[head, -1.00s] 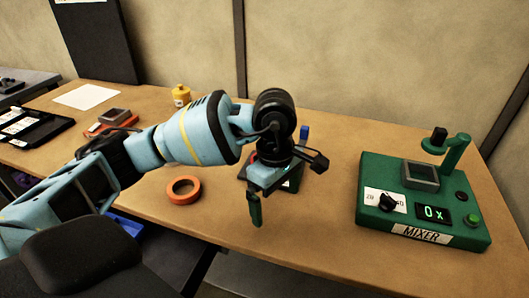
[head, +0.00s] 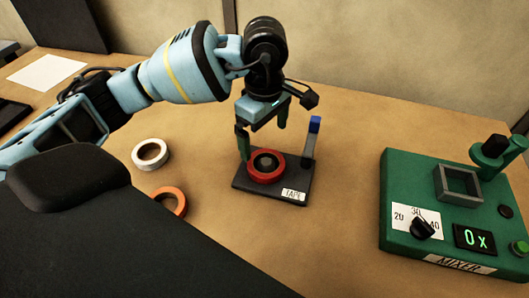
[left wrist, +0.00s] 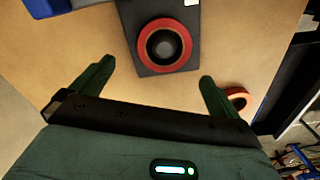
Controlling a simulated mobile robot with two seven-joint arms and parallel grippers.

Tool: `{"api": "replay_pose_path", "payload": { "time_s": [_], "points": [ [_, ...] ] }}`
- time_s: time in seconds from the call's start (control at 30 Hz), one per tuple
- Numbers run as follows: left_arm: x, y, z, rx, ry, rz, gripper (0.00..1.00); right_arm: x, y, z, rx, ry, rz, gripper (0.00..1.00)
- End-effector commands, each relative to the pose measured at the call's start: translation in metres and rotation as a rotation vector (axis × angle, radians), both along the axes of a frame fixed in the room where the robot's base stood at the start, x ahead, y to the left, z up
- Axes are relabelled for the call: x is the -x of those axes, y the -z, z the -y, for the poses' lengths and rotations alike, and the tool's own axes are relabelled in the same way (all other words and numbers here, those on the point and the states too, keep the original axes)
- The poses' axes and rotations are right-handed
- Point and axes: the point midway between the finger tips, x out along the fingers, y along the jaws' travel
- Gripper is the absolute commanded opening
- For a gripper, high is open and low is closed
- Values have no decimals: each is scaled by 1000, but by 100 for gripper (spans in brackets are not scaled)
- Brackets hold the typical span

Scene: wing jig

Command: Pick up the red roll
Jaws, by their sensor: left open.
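The red roll (head: 266,179) sits around a dark hub on a black base labelled TAPE (head: 244,187), with a blue-tipped post at its right. My left gripper (head: 262,143) is open and empty, above and behind the roll, fingers pointing down. In the left wrist view the red roll (left wrist: 143,46) lies beyond the fingertips of the left gripper (left wrist: 157,70), roughly centred between them, and the fingers appear apart from it. My right gripper is in neither view.
A white roll (head: 139,158) and an orange roll (head: 180,195) lie on the table left of the base. A green mixer (head: 395,185) stands at the right. Bare table lies between base and mixer. A white sheet (head: 45,72) is at the far left.

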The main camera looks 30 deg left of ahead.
Motion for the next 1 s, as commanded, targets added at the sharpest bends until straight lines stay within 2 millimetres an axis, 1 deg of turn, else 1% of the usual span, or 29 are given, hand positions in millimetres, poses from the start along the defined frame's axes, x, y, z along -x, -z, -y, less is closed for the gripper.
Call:
{"api": "replay_pose_path", "payload": {
  "time_s": [0.2, 0.47, 0.67, 0.87, 1.0],
  "points": [
    [0, 2, 0, 1, 0, -1, 100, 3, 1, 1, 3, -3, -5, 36],
    [1, 25, 1, 1, 0, -1, 100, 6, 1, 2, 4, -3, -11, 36],
    [1, 30, 2, 1, 1, -2, 100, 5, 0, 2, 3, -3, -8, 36],
    [6, 55, 8, 1, 1, -1, 100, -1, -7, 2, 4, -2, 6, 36],
    [5, 72, 7, 1, 0, -1, 100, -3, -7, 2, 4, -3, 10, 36]
  ]
}}
